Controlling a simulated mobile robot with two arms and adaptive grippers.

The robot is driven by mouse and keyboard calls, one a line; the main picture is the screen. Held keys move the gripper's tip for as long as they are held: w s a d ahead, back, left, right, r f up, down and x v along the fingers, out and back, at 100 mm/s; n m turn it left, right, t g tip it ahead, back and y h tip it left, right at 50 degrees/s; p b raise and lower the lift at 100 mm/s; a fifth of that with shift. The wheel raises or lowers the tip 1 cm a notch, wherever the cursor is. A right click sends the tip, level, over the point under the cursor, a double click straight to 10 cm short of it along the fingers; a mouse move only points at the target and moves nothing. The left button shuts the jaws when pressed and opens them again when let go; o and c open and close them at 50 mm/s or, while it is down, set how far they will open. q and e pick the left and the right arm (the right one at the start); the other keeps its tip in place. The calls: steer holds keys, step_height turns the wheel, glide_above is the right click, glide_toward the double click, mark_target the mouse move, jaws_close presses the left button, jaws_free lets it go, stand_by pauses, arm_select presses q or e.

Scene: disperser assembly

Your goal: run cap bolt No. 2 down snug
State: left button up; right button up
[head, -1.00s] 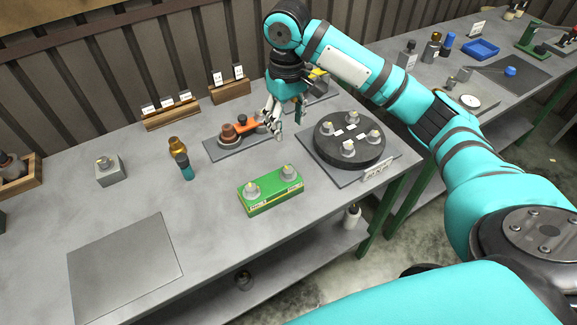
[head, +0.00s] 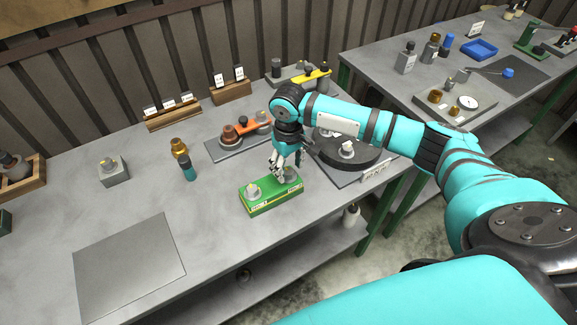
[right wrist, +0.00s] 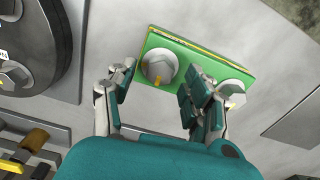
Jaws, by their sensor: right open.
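A green block (head: 268,199) on the bench carries two round grey caps, each with a bolt on top. The left cap (head: 252,191) is clear in the head view; the right cap (head: 292,174) is partly hidden by my right gripper (head: 281,170). In the right wrist view, the open jaws (right wrist: 158,82) point at the green block (right wrist: 196,58). One cap (right wrist: 160,66) shows in the gap between the fingers, and the other (right wrist: 232,90) is partly behind the right-hand fingers. I cannot tell whether any finger touches, or which bolt is No. 2. My left gripper is not in view.
A dark round turntable (head: 376,160) with caps stands right of the block. An orange-handled tool (head: 258,123) lies on a grey plate behind. A teal-and-brass bottle (head: 187,168) stands to the left. A bare grey mat (head: 130,262) covers the front left.

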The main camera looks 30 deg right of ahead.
steer(key=shift+f, duration=0.65)
steer(key=c, duration=1.1)
steer(key=shift+r+p, duration=0.2)
steer(key=shift+p, duration=0.25)
jaws_close()
steer(key=m+p, duration=0.2)
steer(key=p, duration=0.1)
steer(key=shift+r, duration=0.1)
steer(key=shift+m+p, duration=0.3)
steer(key=shift+p, duration=0.25)
steer(key=shift+f, duration=0.25)
